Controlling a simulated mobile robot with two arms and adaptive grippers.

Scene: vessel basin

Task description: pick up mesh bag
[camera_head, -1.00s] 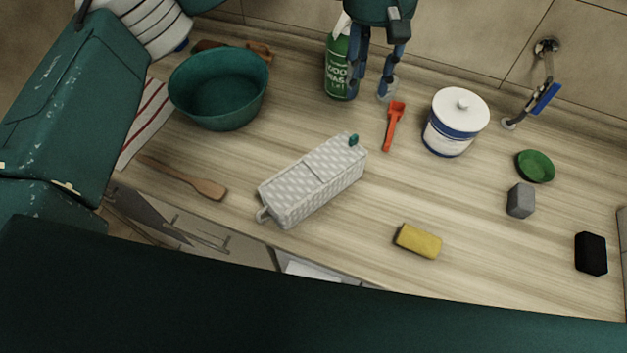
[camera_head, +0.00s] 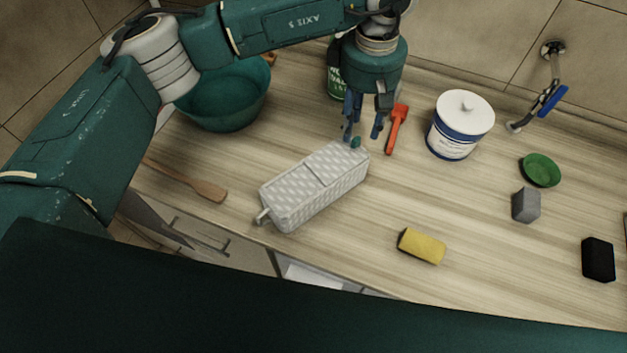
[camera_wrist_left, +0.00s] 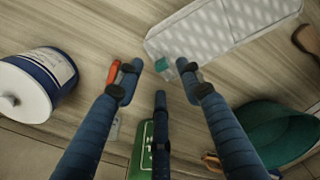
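The mesh bag (camera_head: 314,187) is a pale grey-white patterned box shape lying slantwise on the wooden counter. It has a small teal toggle (camera_head: 355,142) at its far right end and a loop at its near left end. My left gripper (camera_head: 363,135) is above the counter by the toggle end, its fingers pointing down. In the left wrist view the bag (camera_wrist_left: 215,25) is at the top, and the toggle (camera_wrist_left: 167,69) shows between the spread fingers of the gripper (camera_wrist_left: 163,70). The gripper is open and looks empty. My right gripper is not in view.
An orange-red tool (camera_head: 397,128) lies just right of the gripper, beside a white-and-blue canister (camera_head: 460,125). A green bottle (camera_head: 334,82) and a teal basin (camera_head: 226,97) stand behind. A yellow sponge (camera_head: 422,246) and a wooden spatula (camera_head: 200,186) lie nearer.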

